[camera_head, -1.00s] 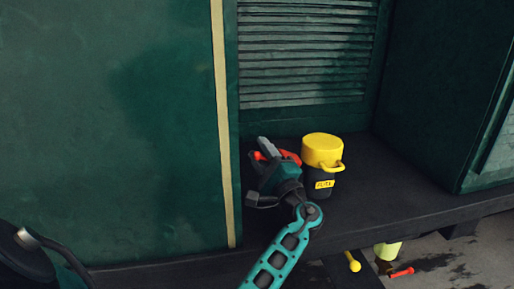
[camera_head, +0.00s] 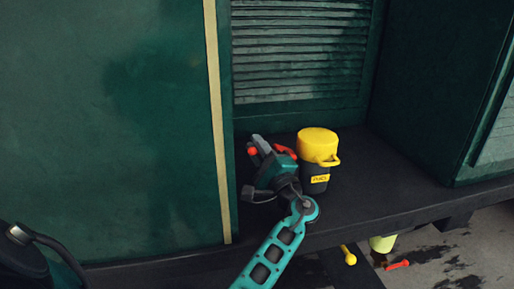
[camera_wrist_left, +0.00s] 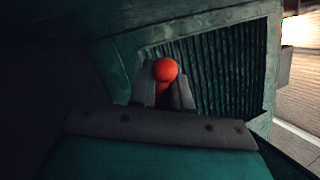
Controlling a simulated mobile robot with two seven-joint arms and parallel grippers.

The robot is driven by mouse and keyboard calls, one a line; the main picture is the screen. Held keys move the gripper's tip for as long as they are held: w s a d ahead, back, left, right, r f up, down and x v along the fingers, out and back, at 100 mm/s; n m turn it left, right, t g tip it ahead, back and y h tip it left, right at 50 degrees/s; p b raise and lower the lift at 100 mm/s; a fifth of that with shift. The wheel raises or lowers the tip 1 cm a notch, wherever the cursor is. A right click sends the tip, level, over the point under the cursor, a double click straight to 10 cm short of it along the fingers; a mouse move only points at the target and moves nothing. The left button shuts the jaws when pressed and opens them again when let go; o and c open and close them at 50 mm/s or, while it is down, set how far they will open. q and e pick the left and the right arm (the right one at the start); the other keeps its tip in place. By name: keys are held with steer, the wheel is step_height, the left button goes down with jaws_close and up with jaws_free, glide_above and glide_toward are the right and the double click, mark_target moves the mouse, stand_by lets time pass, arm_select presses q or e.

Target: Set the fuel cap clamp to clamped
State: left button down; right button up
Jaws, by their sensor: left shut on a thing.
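The fuel cap (camera_head: 318,145) is a yellow lid with a side loop, on a black neck (camera_head: 314,186) with a small yellow label, standing on the dark ledge. The clamp shows as a red-orange lever (camera_head: 285,152) with a round red knob (camera_head: 253,152), left of the cap. My left gripper (camera_head: 259,146) is at the lever and hides much of it. In the left wrist view the red knob (camera_wrist_left: 166,70) sits between the two grey fingers, which are shut on the lever. My right gripper is not in view.
A green panel with a cream stripe (camera_head: 217,130) stands close on the left of my gripper. A louvred panel (camera_head: 300,60) rises behind the ledge (camera_head: 390,190). The ledge is bare right of the cap. Below it are a yellow knob (camera_head: 349,257) and a red handle (camera_head: 398,265).

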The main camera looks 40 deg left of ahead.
arm_select(q)
steer(key=shift+r, duration=0.15)
steer(key=shift+w+d+r+m+t+h+p, duration=0.4)
steer(key=shift+r+m+t+p, duration=0.4)
steer(key=shift+m, duration=0.9)
steer(key=shift+w+d+r+m+t+h+p, duration=0.2)
steer(key=shift+w+d+r+m+t+p, duration=0.3)
steer(key=shift+m+t, duration=0.85)
steer(key=shift+w+d+r+m+t+h+p, duration=0.3)
steer(key=shift+w+r+m+t+p, duration=0.4)
steer(key=shift+m, duration=1.35)
steer(key=shift+s+r, duration=0.1)
steer(key=shift+r, duration=0.05)
steer(key=c, duration=1.3)
jaws_free()
steer(key=shift+o, duration=0.6)
steer(key=shift+d+f, duration=0.15)
steer(key=shift+f, duration=0.1)
